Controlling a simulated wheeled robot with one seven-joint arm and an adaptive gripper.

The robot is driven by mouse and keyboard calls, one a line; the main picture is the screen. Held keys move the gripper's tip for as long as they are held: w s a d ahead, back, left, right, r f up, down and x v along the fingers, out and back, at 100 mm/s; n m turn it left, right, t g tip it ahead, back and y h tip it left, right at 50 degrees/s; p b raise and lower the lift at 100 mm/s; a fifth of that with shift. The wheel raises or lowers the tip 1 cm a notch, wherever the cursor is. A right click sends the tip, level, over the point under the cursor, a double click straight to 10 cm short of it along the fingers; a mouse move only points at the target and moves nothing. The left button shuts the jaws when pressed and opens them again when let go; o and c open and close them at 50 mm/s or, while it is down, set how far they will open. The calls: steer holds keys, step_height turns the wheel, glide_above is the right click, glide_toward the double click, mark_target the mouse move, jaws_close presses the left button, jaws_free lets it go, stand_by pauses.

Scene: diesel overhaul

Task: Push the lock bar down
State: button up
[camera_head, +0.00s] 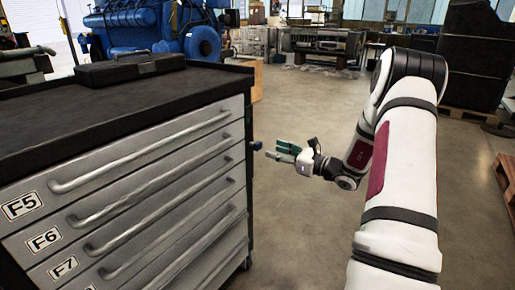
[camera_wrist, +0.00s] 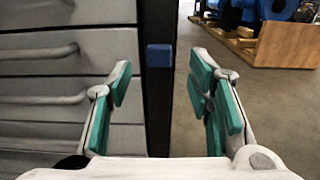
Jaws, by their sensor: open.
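The lock bar appears to be the dark upright strip (camera_wrist: 157,112) at the cabinet's corner in the wrist view. A small blue block (camera_wrist: 159,55) sits on it, between my two fingers in the picture. The block also shows in the head view (camera_head: 257,145) at the cabinet's right edge. My gripper (camera_head: 279,150) is open with green pads, just right of the block. It seems empty and apart from the block, though the exact gap is hard to tell.
The grey drawer cabinet (camera_head: 130,175) has long bar handles and a black top (camera_head: 110,97) with a dark case (camera_head: 130,68) on it. A blue engine (camera_head: 150,25) stands behind. The floor right of the cabinet is clear.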

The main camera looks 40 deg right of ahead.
mark_target(260, 145)
steer(key=b+x, duration=0.1)
steer(key=x, duration=0.7)
steer(key=shift+w+a+b, duration=0.1)
steer(key=shift+w+b, duration=0.05)
steer(key=shift+b, duration=0.25)
steer(key=shift+f, duration=0.1)
jaws_close()
